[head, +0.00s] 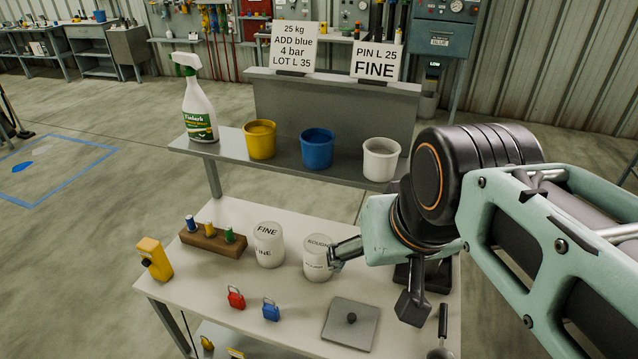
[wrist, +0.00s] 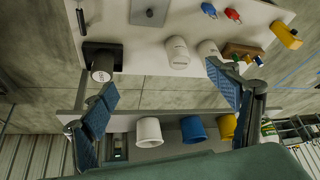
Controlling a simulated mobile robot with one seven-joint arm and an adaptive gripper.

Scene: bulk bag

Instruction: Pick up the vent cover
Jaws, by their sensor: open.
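The vent cover appears to be the flat grey square plate with a dark round knob (head: 341,333), lying on the light table near its front edge. It also shows at the top of the wrist view (wrist: 142,15). My gripper (head: 335,255) is above the table beside the white jar marked ROUGH, behind the plate in the head view. In the wrist view my gripper (wrist: 162,82) has its two blue-padded fingers wide apart with nothing between their pads. It is apart from the plate.
White jars, FINE (head: 269,246) and ROUGH (head: 317,262), stand behind the plate. A red padlock (head: 236,298) and blue padlock (head: 271,311) lie left of it. A dark block (head: 412,306) is to its right. Yellow, blue and white pots stand on the back shelf (head: 290,162).

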